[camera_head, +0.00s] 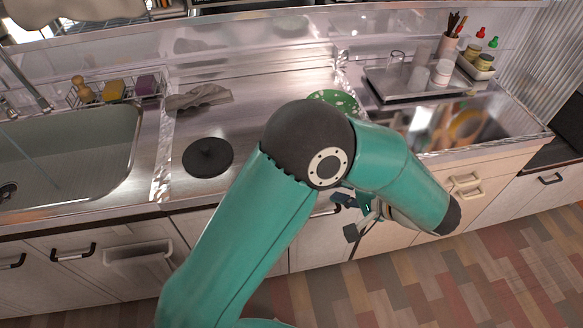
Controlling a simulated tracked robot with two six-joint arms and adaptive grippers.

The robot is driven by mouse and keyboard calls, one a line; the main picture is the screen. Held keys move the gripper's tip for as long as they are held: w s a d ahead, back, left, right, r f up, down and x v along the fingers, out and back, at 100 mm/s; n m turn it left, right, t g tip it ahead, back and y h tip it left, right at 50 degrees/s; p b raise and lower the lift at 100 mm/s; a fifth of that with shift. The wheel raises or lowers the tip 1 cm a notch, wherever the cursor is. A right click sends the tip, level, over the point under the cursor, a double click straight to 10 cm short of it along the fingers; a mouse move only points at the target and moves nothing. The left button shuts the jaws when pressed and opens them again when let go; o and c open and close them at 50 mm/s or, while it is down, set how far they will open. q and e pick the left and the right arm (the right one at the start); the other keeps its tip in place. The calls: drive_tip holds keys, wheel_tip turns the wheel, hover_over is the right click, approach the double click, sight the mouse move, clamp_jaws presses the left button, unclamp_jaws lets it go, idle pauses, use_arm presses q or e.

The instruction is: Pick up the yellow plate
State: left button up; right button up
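I cannot make out a yellow plate for certain. A green, white-speckled dish (336,99) lies on the steel counter, partly hidden behind my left arm. A yellow-orange ring shape (466,126) shows in the shiny panel at the right; I cannot tell whether it is a plate or a reflection. My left gripper (349,217) is low in front of the cabinet doors, below the counter edge. Its two dark fingertips are apart, with nothing seen between them. My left arm hides part of it. My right gripper is not in view.
A sink (70,155) is at the left. A black lid-like disc (208,157) and a grey cloth (198,97) lie on the counter. A tray (408,84) with glasses and a white cup stands at the back right, beside bottles. Counter around the disc is clear.

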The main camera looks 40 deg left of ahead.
use_arm(q)
drive_tip(key=shift+w+p+x, duration=0.1)
drive_tip(key=shift+p+x, duration=0.2)
drive_tip(key=shift+x, duration=1.5)
drive_tip(key=shift+w+p+x, duration=0.15)
drive_tip(key=shift+p+x, duration=0.15)
drive_tip(key=shift+x, duration=1.5)
drive_tip(key=shift+d+f, duration=0.1)
drive_tip(key=shift+d, duration=0.05)
clamp_jaws()
